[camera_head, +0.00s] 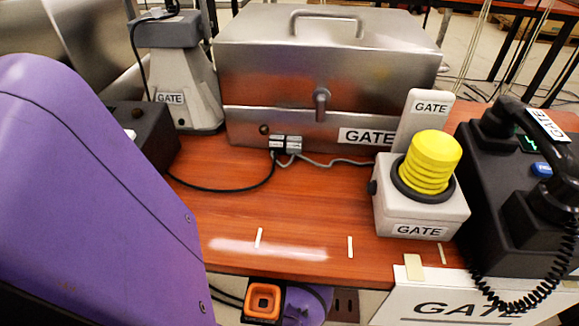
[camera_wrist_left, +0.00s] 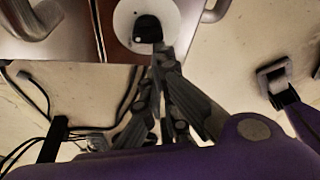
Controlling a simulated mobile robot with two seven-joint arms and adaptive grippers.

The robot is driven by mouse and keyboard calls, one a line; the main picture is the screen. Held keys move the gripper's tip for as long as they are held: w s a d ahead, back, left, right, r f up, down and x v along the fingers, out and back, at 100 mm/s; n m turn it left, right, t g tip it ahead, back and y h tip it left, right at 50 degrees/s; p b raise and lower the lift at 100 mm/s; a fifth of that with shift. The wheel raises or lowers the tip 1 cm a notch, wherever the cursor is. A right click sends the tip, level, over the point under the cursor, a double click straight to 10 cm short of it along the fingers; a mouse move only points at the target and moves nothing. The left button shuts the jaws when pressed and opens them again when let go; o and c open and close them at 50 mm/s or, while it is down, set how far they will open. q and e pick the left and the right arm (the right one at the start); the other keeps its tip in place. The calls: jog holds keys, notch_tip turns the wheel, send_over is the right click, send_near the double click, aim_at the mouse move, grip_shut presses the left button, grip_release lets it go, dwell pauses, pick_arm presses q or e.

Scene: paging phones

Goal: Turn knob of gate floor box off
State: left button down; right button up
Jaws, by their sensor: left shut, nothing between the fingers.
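In the left wrist view, a black knob (camera_wrist_left: 147,29) sits on a round white plate (camera_wrist_left: 128,18) at the top. I cannot tell for sure that it belongs to the gate floor box. My left gripper (camera_wrist_left: 162,54) is shut and empty, its fingertips just below the knob in the picture. I cannot tell whether they touch it. In the head view my purple left arm fills the left side, and my left gripper is not clearly seen. My right gripper is in neither view. No box marked as the floor box is readable.
The head view shows a wooden table (camera_head: 285,215) bearing a steel GATE case (camera_head: 310,75), a grey GATE stand (camera_head: 186,90), a yellow button (camera_head: 431,160) on a white GATE box (camera_head: 420,217), and a black phone (camera_head: 500,185) with a coiled cord. Black cables (camera_wrist_left: 40,95) hang left in the wrist view.

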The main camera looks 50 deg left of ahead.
pick_arm(q)
jog(key=shift+d+n, duration=0.25)
jog(key=shift+n, duration=0.05)
dwell(0.6)
dwell(1.0)
jog(key=shift+w+r+b, duration=0.1)
jog(key=shift+w+b, duration=0.2)
jog(key=shift+w, duration=0.55)
jog(key=shift+w+r, duration=0.3)
jog(key=shift+r, duration=0.05)
jog(key=s+v, duration=0.1)
jog(key=v, duration=0.9)
jog(key=shift+r, duration=0.5)
jog(key=shift+a, duration=0.15)
